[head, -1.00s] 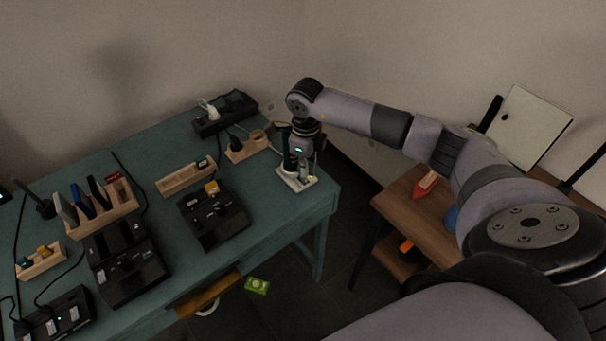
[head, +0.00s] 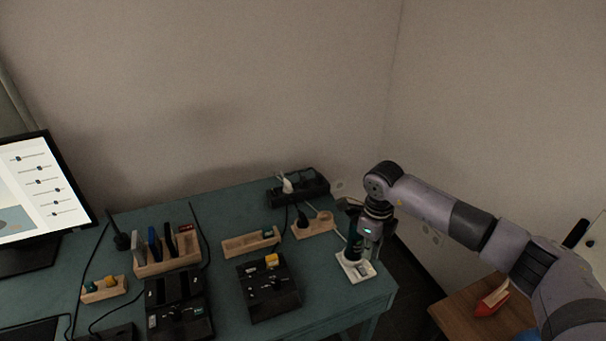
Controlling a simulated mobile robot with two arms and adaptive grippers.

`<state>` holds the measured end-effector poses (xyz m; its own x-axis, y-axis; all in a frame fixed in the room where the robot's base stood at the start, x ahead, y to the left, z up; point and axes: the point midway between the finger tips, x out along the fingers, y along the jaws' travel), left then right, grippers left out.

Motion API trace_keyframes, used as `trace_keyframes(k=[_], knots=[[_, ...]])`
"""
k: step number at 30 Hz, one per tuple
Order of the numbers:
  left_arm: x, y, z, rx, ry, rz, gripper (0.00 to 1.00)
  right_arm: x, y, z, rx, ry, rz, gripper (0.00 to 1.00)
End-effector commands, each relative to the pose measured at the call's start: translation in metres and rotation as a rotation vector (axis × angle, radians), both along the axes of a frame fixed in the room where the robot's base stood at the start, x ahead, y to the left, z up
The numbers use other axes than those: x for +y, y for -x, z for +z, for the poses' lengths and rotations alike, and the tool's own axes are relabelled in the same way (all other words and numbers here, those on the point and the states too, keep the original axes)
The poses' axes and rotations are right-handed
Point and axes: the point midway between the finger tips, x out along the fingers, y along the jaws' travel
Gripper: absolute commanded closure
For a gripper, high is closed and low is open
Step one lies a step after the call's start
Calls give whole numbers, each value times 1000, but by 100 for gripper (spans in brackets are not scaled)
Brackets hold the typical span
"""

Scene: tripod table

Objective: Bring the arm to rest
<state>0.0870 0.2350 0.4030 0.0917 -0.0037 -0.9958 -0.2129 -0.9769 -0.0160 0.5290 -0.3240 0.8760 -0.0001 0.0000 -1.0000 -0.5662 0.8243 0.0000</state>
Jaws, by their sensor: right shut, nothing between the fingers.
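My right arm comes in from the right edge and reaches over the right end of the green table (head: 215,205). My right gripper (head: 368,236) points down over a small white plate (head: 366,275) near the table's right edge. It is shut with nothing held. A dark green upright thing (head: 353,247) stands on the plate, close beside the gripper and partly behind it; whether they touch I cannot tell. The fingertips are hard to make out. My left gripper is not in view.
A black power strip (head: 312,187) and wooden holders (head: 252,243) are behind and left of the gripper. A black device (head: 268,290) stands at the front. A monitor (head: 40,195) is at the left. A brown side table (head: 462,312) carries a red thing (head: 492,300).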

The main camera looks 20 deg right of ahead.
Motion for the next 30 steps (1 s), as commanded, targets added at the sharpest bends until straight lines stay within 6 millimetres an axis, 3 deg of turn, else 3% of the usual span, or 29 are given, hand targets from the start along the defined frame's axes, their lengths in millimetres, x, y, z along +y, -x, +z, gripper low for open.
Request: trace_keyframes(k=[4, 8, 11, 14, 15, 18, 20, 22, 25, 27, 30], knots=[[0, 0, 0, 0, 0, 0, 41, 12, 0, -3, -8, -35, 9, 100], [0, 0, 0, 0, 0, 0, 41, 59, 1, -11, -47, -180, 33, 100], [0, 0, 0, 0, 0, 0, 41, 122, 4, -11, -96, -388, 46, 100], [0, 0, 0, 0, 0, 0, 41, 194, 11, 5, -150, -655, 22, 100], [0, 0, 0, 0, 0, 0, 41, 222, 14, 17, -172, -774, -2, 100], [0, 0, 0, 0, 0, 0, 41, 281, 20, 61, -220, -1090, -114, 100], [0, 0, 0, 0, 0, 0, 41, 302, 21, 92, -244, -1272, -212, 100], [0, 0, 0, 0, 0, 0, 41, 314, 18, 127, -263, -1466, -356, 100], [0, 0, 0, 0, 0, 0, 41, 307, 9, 168, -281, -1711, -611, 100], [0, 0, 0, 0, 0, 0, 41, 289, 1, 187, -284, -1851, -823, 100], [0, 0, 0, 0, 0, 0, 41, 251, -9, 194, -279, -1993, -1168, 100]])
